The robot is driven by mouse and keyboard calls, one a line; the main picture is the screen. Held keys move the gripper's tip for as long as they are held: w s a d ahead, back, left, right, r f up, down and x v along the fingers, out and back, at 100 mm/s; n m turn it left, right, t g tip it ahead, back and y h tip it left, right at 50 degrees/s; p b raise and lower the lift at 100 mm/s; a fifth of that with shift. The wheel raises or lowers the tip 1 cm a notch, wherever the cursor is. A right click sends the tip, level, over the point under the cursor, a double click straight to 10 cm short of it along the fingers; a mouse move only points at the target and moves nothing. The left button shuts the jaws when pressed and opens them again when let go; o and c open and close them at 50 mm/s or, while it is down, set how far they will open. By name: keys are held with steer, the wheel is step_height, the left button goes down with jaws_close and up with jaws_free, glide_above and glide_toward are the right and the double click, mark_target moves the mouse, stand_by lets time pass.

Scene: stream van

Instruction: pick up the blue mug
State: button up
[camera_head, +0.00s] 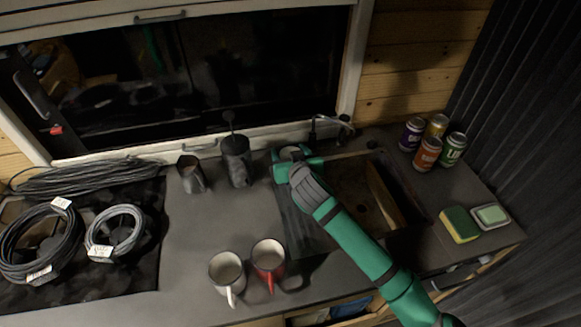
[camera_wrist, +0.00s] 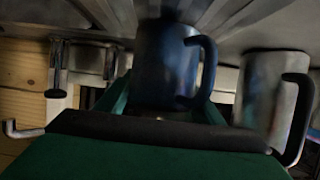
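The blue mug (camera_wrist: 165,62) fills the middle of the wrist view, its handle to the right; that view seems upside down. It stands by the ridged drainboard beside the sink. In the head view only part of the mug (camera_head: 292,152) shows between my green fingers. My gripper (camera_head: 295,164) is at the mug, one finger on each side. In the wrist view the fingertips of my gripper (camera_wrist: 168,108) flank the mug, and they look open around it. Whether either finger touches it is hard to see.
A dark press-like jug (camera_head: 236,162) and a dark cup (camera_head: 190,175) stand left of my gripper. A white mug (camera_head: 227,272) and red mug (camera_head: 268,258) stand nearer. The sink (camera_head: 350,190) lies right, then cans (camera_head: 428,153) and a sponge (camera_head: 460,225). Cable coils (camera_head: 40,240) lie left.

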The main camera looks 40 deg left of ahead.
steer(key=c, duration=0.8)
steer(key=shift+c, duration=0.2)
steer(key=shift+w+r, duration=0.2)
steer(key=shift+r, duration=0.1)
steer(key=shift+s+a+r, duration=0.25)
steer(key=shift+a+r, duration=0.05)
steer(key=shift+r, duration=0.2)
steer(key=shift+w+d+r, duration=0.1)
steer(key=shift+d+r, duration=0.05)
steer(key=shift+r, duration=0.15)
steer(key=s+d+r, duration=0.9)
steer(key=s+r, duration=0.1)
steer(key=shift+s+d+r, duration=0.2)
steer(key=shift+d+r, duration=0.05)
steer(key=shift+r, duration=0.15)
stand_by(2.2)
